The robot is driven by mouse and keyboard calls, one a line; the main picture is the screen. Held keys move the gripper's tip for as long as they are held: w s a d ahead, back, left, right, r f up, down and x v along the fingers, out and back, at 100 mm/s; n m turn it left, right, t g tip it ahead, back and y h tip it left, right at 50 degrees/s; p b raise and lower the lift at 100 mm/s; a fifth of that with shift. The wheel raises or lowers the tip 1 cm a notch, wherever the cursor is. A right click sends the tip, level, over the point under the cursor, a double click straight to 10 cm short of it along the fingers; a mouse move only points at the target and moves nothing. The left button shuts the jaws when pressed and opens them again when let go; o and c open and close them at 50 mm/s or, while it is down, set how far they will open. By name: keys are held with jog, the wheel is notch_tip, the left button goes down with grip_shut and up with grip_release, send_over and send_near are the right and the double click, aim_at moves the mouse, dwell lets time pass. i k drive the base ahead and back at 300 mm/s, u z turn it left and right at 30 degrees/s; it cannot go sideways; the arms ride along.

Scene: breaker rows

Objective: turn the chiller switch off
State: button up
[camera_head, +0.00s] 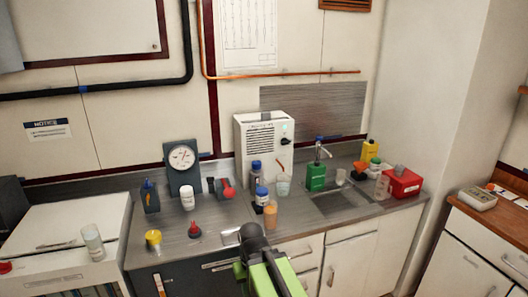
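A white boxy unit with a slatted grille (264,143) stands at the back of the grey counter; it looks like the chiller. Its front carries a small green light (284,127) and a dark switch (285,141) just below it. The switch is too small to read its position. My gripper (251,238) is at the bottom centre, over the counter's front edge, in front of and well below the switch. It is apart from the unit. My dark and green arm hides the fingertips, so their opening does not show.
Capped bottles (261,195) and cups (271,213) stand between my gripper and the unit. A gauge (182,158) is at the left. A green bottle (316,177), a sink (343,203) and a red box (402,183) are at the right. Space above the bottles is clear.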

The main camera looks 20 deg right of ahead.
aim_at(285, 141)
jog(key=z, duration=0.05)
jog(key=k, duration=0.1)
jog(key=u, duration=2.95)
jog(key=k, duration=0.75)
jog(key=z, duration=1.7)
jog(key=i, duration=1)
jog(key=u, duration=0.05)
